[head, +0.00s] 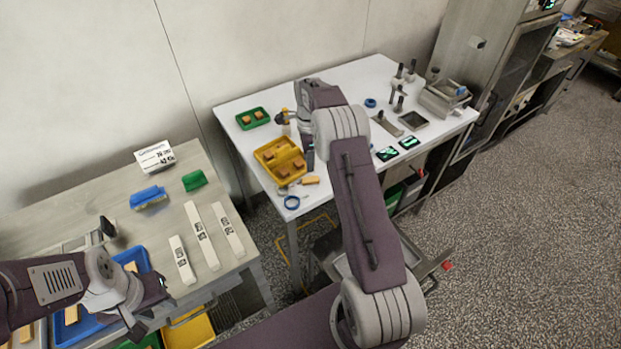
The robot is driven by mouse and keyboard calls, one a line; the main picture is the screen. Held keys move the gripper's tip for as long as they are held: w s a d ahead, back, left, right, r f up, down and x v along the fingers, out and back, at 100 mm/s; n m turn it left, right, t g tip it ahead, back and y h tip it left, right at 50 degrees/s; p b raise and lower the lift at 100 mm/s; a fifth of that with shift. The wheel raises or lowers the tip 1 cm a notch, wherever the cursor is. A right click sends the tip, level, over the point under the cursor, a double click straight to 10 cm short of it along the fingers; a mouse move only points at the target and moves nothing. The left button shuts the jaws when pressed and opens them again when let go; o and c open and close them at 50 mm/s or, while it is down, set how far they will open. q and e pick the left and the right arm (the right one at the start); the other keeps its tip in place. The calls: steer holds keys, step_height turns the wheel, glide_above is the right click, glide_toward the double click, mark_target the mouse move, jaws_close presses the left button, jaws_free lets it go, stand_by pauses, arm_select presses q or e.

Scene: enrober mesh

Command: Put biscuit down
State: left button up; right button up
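Several tan biscuits (283,172) lie in a yellow tray (262,160) on the white table. One more biscuit (310,181) lies on the tabletop just outside the tray's near right edge. Two biscuits (246,119) sit in a green tray (240,123) further back. My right gripper (302,148) is over the white table, at the far right side of the yellow tray; its arm hides part of it, and I cannot tell whether it holds anything. My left gripper (148,312) is by a blue tray (142,256) on the left bench, its fingertips unclear.
The left bench (120,225) carries three white labelled bars (201,236), blue and green items and a sign (154,157).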

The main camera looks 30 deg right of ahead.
mark_target(311, 179)
step_height(311, 179, down, 3)
steer(key=shift+f+p, duration=0.1)
steer(key=shift+p, duration=0.25)
steer(key=shift+f, duration=0.15)
steer(key=shift+d+f, duration=0.1)
steer(key=shift+f, duration=0.15)
steer(key=f+p, duration=0.1)
steer(key=f, duration=0.3)
steer(key=shift+d+p, duration=0.2)
steer(key=shift+p, duration=0.15)
steer(key=shift+w+f, duration=0.1)
steer(key=shift+f, duration=0.25)
steer(key=c, duration=0.8)
